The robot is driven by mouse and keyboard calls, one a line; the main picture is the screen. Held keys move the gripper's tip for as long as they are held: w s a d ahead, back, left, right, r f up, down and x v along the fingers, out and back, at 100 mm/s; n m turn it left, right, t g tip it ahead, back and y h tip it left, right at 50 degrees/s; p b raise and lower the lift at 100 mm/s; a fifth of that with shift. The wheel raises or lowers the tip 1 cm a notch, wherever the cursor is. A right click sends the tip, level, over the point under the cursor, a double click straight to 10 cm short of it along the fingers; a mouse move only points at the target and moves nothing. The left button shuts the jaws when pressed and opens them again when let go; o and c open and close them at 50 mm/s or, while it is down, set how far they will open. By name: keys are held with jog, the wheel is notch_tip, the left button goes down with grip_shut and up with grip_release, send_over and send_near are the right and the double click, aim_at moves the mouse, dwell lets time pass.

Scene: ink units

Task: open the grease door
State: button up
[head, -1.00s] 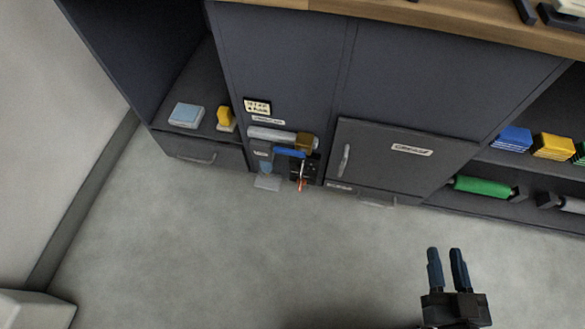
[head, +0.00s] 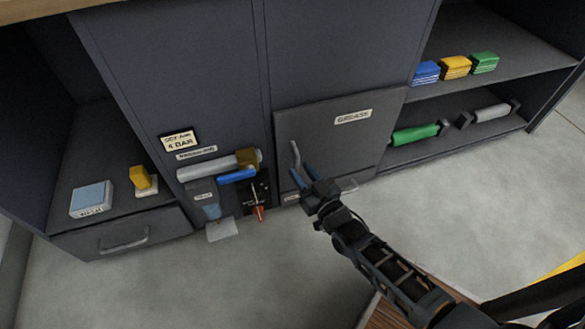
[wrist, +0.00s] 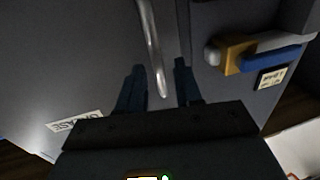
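The grease door (head: 345,130) is a dark grey panel low in the cabinet, with a "GREASE" label (head: 353,117) at its upper right. It looks shut. Its upright metal handle (head: 296,156) is near the door's left edge. My gripper (head: 301,175) is at the handle's lower part, with its blue fingers apart. In the wrist view, the handle (wrist: 152,45) runs down between the two open fingers (wrist: 158,88), with a gap visible on both sides. The handle's lower end shows just above the gripper's body.
Left of the door are a grey cylinder with a brass end (head: 246,158), a blue lever (head: 237,175) and a red-tipped part (head: 258,213). Shelves with coloured blocks (head: 455,67) and a green roller (head: 415,133) are at right. The floor in front is clear.

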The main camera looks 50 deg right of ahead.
aim_at(298, 167)
jog(key=shift+b+x, duration=0.35)
jog(key=shift+x, duration=1.4)
jog(key=shift+d, duration=0.1)
grip_shut()
jog(key=shift+s, duration=0.1)
